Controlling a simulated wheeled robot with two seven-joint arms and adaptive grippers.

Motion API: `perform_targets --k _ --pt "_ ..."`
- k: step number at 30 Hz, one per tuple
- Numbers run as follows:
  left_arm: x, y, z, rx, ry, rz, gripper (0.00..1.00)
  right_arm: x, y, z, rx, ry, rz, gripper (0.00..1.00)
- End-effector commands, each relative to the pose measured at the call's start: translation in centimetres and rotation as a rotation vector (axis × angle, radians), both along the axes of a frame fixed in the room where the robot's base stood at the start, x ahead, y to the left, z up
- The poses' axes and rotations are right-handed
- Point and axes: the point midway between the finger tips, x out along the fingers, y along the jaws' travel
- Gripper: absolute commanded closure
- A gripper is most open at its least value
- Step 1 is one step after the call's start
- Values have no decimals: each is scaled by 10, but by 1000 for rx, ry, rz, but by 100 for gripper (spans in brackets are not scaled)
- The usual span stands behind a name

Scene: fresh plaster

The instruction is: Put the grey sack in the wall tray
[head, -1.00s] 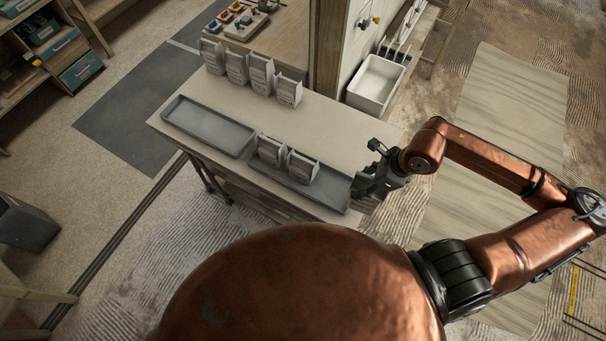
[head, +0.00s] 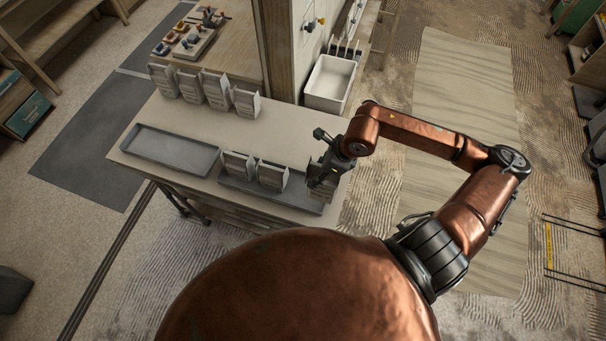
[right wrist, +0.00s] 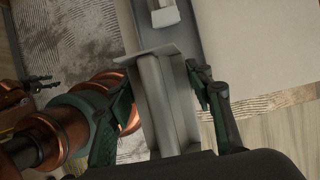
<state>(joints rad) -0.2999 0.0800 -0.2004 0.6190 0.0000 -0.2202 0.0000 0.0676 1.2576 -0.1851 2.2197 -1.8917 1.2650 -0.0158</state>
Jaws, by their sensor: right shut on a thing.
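My right gripper (head: 322,176) is shut on a grey sack, at the right end of the near grey tray (head: 232,184). In the right wrist view the held grey sack (right wrist: 166,105) is upright between the two dark fingers (right wrist: 165,108). Two more grey sacks, one left (head: 238,166) and one right (head: 272,176), stand in this tray. A second grey tray (head: 170,150) to the left is empty. Which one is the wall tray is not clear.
Several grey sacks (head: 217,92) stand in a row at the table's back edge. The middle of the table (head: 225,130) is clear. A wooden post (head: 278,50) and a white basin (head: 329,84) stand behind it. A bench with small coloured items (head: 195,38) is farther back.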

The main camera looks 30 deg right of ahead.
Motion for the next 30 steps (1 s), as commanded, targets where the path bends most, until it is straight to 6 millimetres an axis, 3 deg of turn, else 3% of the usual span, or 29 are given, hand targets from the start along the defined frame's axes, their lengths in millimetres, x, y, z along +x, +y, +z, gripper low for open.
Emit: perform_targets --k 2,6,11,20,27,30 --pt "0 0 5 0 -1 0 60 18 7 -4 6 -5 -1 100" --pt "1 0 7 0 -1 0 60 34 11 -29 6 -2 -2 100" --pt "1 0 9 0 -2 0 60 48 14 -47 4 -2 -1 100" --pt "1 0 11 0 -3 0 60 59 18 -61 4 -2 -1 100" --pt "3 0 21 -1 -5 1 60 60 18 -90 3 -1 -1 100" --pt "3 0 21 -1 -5 1 60 60 17 -93 2 -3 1 100"
